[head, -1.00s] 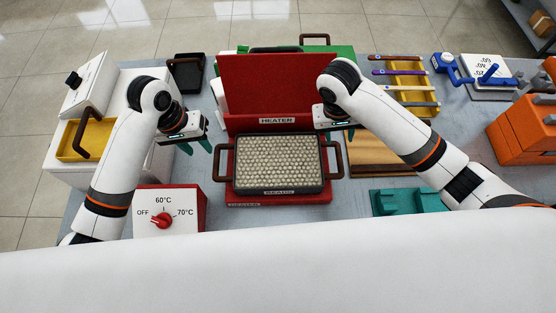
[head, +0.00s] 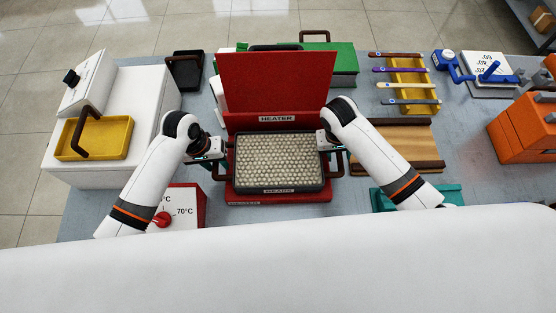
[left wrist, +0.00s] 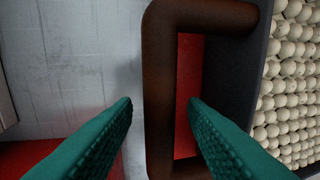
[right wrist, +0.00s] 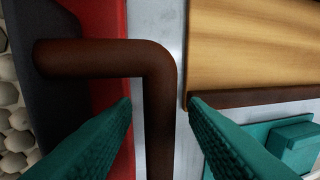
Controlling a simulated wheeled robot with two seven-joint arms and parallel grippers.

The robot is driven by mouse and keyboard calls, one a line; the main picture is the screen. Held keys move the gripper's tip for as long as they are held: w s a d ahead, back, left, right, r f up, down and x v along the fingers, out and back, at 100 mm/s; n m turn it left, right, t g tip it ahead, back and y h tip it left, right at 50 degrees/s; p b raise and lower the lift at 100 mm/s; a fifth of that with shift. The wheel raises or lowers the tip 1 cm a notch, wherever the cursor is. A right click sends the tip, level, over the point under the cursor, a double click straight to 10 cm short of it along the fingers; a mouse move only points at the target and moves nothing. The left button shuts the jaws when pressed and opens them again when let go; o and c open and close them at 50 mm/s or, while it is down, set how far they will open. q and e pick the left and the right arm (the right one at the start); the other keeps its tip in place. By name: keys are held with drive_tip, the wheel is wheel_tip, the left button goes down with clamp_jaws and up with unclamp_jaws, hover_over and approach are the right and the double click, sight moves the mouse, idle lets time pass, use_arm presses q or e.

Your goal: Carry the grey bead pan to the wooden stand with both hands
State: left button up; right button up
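The grey bead pan (head: 276,162), full of pale beads, sits level on the red heater base (head: 290,198) with a brown handle on each side. The wooden stand (head: 405,147) with dark edge rails is to the right. My left gripper (head: 217,165) is at the pan's left handle; in the left wrist view its open green fingers (left wrist: 160,103) lie either side of the handle (left wrist: 158,80). My right gripper (head: 338,160) is at the right handle; in the right wrist view its open fingers (right wrist: 160,103) straddle the handle (right wrist: 159,110). Neither visibly grips.
The raised red heater lid (head: 276,85) stands behind the pan. A temperature dial box (head: 185,208) is front left, a teal block (head: 450,193) front right. A yellow rack (head: 405,80) with several coloured strips is behind the stand. The stand's top is clear.

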use_arm(q)
drive_tip(key=shift+f, duration=0.15)
use_arm(e)
drive_tip(key=shift+f, duration=0.1)
use_arm(q)
clamp_jaws()
use_arm(e)
drive_tip(key=c, duration=0.9)
clamp_jaws()
use_arm(q)
drive_tip(key=shift+w+r, duration=0.2)
drive_tip(key=shift+r, duration=0.05)
use_arm(e)
drive_tip(key=shift+w+r, duration=0.2)
drive_tip(key=shift+r, duration=0.05)
